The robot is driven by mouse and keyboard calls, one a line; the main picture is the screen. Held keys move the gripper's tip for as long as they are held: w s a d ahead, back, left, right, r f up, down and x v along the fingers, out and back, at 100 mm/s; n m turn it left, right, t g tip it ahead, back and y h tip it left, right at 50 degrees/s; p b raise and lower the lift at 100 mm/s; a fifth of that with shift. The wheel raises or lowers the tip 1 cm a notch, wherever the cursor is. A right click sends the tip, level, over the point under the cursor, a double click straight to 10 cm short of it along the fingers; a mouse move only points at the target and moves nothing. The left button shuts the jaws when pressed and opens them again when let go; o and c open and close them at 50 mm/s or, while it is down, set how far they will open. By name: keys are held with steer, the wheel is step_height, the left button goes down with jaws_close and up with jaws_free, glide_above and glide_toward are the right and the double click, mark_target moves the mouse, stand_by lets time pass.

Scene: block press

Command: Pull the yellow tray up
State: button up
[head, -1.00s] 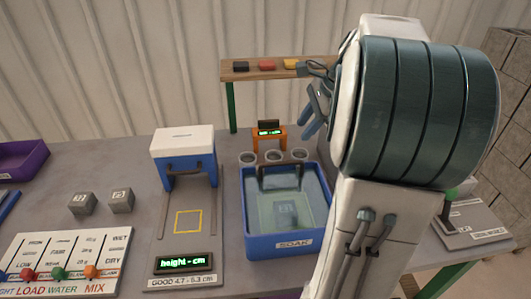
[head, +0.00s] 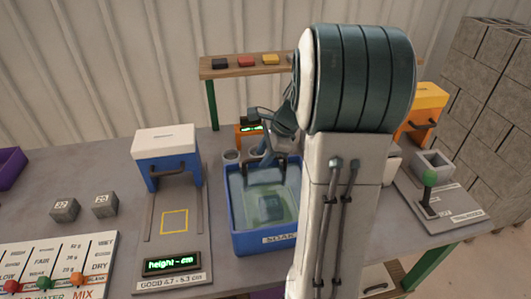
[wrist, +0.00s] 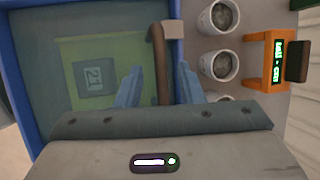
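The yellow tray (head: 288,207) lies under water in the blue SOAK tank (head: 265,242), looking greenish, with a grey block (head: 270,206) on it. In the wrist view the tray (wrist: 130,48) carries the block (wrist: 93,77), marked 21. A dark handle (head: 260,174) stands at the tank's far end; in the wrist view its bar (wrist: 162,75) runs between my fingers. My gripper (head: 262,145) is over that end, partly hidden by my arm. In the wrist view my gripper (wrist: 158,72) is open, one blue finger on each side of the bar. I cannot tell whether they touch it.
Several grey cups, one a round cup (wrist: 221,66), stand beside the tank's far end, with an orange display (wrist: 268,60) behind them. A blue press (head: 168,160) stands left of the tank. A wooden shelf (head: 225,67) is behind. A lever station (head: 435,200) is at right.

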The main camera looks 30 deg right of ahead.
jaws_close()
step_height(320, 180, up, 8)
steer(key=p, duration=0.5)
steer(key=shift+p, duration=0.3)
steer(key=shift+f, duration=0.15)
jaws_free()
